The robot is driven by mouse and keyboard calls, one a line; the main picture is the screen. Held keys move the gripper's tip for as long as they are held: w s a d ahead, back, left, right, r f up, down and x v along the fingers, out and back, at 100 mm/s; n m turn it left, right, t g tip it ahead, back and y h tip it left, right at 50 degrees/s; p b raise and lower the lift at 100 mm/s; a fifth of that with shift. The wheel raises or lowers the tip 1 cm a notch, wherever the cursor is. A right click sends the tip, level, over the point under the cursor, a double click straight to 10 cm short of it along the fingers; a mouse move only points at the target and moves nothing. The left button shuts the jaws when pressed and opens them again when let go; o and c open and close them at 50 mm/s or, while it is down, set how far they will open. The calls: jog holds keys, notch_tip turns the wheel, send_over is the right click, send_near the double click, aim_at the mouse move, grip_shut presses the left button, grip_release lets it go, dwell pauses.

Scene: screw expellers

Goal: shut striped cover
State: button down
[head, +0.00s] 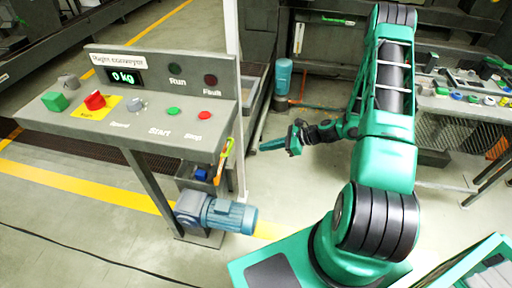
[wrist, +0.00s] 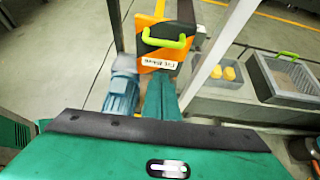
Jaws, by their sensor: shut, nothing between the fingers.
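The striped cover (wrist: 152,58) shows in the wrist view as an orange and dark panel with a bright green handle and a small white label. In the head view the cover (head: 225,152) is seen nearly edge-on, standing steeply tilted at the right of the control desk. Below it is a dark open box (head: 188,183) with a blue thing inside. My gripper (head: 264,146) is shut and empty, to the right of the cover and apart from it. In the wrist view my gripper's fingers (wrist: 162,92) point toward the cover's lower edge; the gap is hard to judge.
The control desk (head: 135,130) with buttons stands at the left. A pale post (head: 237,90) rises behind the cover. A blue-grey motor (head: 222,214) sits on the floor below. A grey basket (wrist: 285,78) and yellow pieces (wrist: 225,73) lie right in the wrist view.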

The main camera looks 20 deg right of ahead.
jog(key=w+a+f, duration=0.3)
jog(key=w+a, duration=0.3)
jog(key=a, duration=0.3)
jog(key=shift+w+a+f, duration=0.2)
jog(key=shift+w+f, duration=0.05)
